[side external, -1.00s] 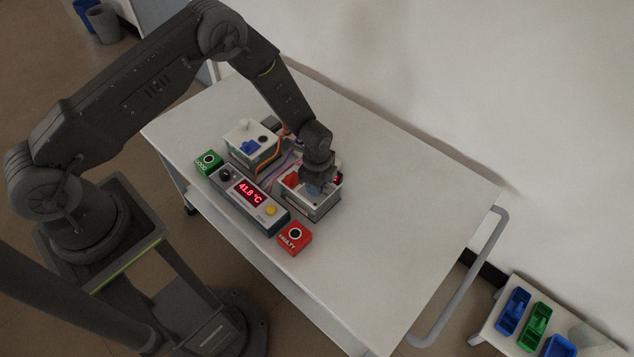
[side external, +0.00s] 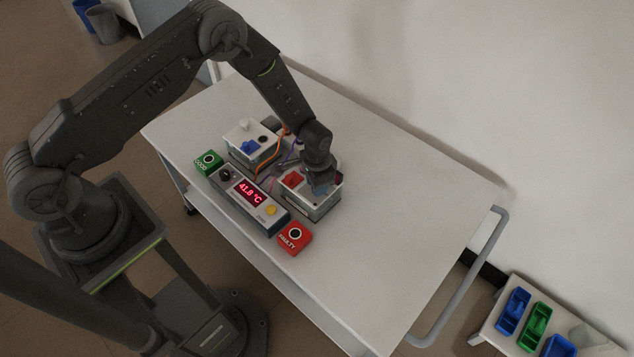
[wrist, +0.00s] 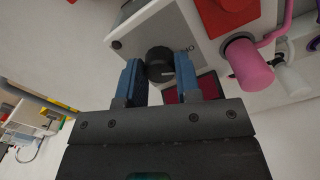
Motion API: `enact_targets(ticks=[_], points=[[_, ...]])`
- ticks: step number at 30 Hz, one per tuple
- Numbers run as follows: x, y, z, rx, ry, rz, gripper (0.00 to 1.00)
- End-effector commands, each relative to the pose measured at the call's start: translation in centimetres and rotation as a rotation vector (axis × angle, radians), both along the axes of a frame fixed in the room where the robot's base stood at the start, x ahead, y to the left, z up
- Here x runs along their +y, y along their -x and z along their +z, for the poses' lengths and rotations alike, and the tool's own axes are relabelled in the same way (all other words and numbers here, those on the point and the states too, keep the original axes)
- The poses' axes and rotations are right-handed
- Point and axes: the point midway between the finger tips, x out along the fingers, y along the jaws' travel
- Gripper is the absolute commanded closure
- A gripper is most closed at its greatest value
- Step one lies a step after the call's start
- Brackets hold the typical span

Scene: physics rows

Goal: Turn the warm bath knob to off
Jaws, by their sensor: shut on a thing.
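A black round knob (wrist: 159,56) with a pale mark sits on the grey panel of a white box. Blue fingers of my gripper (wrist: 157,80) are shut on it, one on each side. In the side view my gripper (side external: 322,188) reaches down onto the right-hand white box (side external: 318,208), which carries a red block (side external: 292,179). The knob is hidden there behind my gripper. The red block shows at the top of the wrist view (wrist: 225,14). The knob's printed label is mostly covered, so its setting cannot be read.
A control unit (side external: 232,192) with a red "41.8 °C" display stands in front, between a green GOOD button (side external: 208,161) and a red FAULTY button (side external: 295,237). Another white box (side external: 262,153) with a blue block is behind left. The right side of the table (side external: 410,210) is clear.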

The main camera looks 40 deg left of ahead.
Motion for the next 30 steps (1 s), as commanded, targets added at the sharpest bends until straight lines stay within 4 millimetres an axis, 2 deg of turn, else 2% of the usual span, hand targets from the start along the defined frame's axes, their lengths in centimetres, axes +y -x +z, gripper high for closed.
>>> enact_targets(ticks=[12,29,30], points=[[-0.04,-0.06,0.09,-0.001,0.000,0.192,0.92],[-0.04,-0.08,0.09,-0.002,0.001,0.222,0.92],[-0.04,-0.08,0.09,-0.002,0.001,0.221,0.66]])
